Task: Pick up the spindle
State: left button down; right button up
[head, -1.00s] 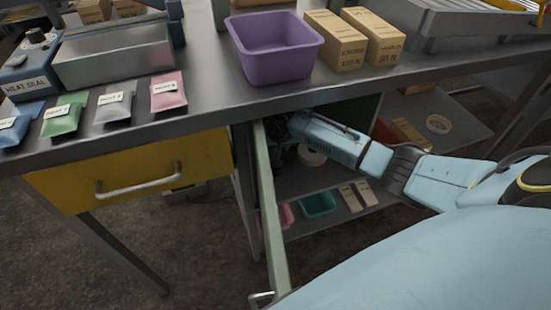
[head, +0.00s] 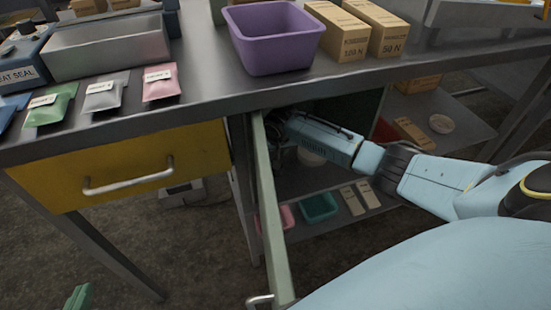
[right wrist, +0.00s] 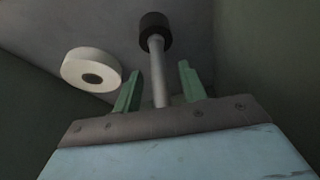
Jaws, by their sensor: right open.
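The spindle, a grey rod (right wrist: 159,78) with a thick black end (right wrist: 155,31), shows in the right wrist view. My right gripper (right wrist: 156,82) is open, with its two green fingers apart on either side of the rod. I cannot tell whether either finger touches it. In the head view my right arm reaches into the cabinet under the bench, and its fingers and the spindle are hidden there. Only a green fingertip part of my left gripper (head: 78,297) shows at the bottom left, so its opening is unclear.
A white roll (right wrist: 92,69) lies left of the spindle inside the cabinet. The open green cabinet door (head: 271,215) stands beside my right arm. The bench (head: 205,103) is above, with a purple bin (head: 272,56). A yellow drawer (head: 125,170) is at the left.

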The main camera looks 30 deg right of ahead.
jog(key=shift+c, duration=0.4)
grip_shut()
